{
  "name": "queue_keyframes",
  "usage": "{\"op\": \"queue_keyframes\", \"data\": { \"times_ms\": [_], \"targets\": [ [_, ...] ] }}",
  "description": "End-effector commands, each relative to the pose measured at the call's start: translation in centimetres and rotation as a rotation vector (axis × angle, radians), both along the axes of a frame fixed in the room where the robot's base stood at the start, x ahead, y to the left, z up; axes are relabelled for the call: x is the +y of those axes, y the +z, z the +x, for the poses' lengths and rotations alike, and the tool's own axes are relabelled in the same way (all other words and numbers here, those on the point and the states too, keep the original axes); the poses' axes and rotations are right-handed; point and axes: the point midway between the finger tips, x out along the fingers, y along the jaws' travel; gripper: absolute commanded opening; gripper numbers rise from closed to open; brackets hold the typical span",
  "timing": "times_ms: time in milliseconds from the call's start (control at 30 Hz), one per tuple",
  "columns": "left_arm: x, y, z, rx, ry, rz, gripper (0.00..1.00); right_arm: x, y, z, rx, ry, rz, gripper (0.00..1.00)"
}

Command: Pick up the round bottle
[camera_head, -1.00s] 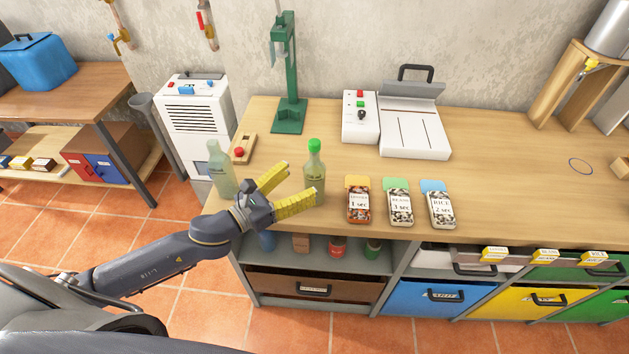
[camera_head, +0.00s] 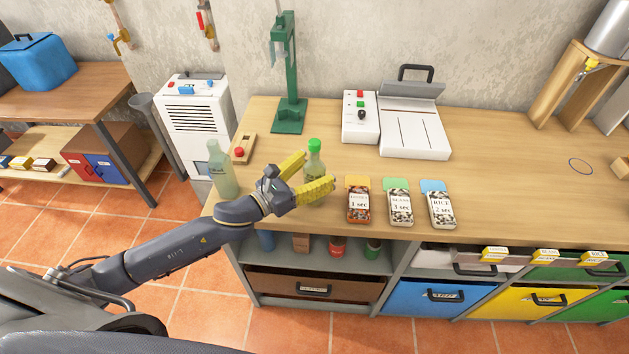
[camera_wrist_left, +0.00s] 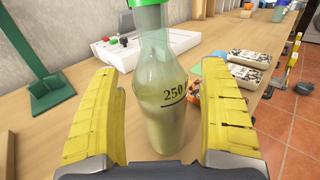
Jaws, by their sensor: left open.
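A round green-tinted bottle (camera_head: 315,161) with a green cap stands upright on the wooden workbench. In the left wrist view the bottle (camera_wrist_left: 161,95) shows a "250" mark and stands between the yellow fingers. My left gripper (camera_head: 312,172) is open, with one finger on each side of the bottle; gaps show at both sides in the left wrist view (camera_wrist_left: 161,112). A second pale bottle (camera_head: 222,170) without a green cap stands at the bench's left end, behind my left arm. My right gripper is not in view.
A green stand (camera_head: 289,85) and a small wooden block with a red button (camera_head: 242,149) are behind. A white sealing machine (camera_head: 413,125) sits farther back. The bench's right part is mostly clear.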

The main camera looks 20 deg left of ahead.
Motion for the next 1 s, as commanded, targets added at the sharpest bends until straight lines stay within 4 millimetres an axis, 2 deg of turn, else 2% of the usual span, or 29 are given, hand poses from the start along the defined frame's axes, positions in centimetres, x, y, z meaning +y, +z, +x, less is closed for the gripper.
{"op": "queue_keyframes", "data": {
  "times_ms": [167, 800, 1000],
  "targets": [
    [0.0, -0.01, -0.01, 0.0, 0.0, 0.0, 0.76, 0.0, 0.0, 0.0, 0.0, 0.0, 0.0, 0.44],
    [0.02, 0.0, -0.03, 0.0, 0.0, 0.0, 0.02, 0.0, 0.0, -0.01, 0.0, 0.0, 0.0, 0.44],
    [0.0, 0.15, 0.0, -0.003, -0.001, -0.001, 0.02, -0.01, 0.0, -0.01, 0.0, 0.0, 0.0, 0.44]
  ]
}}
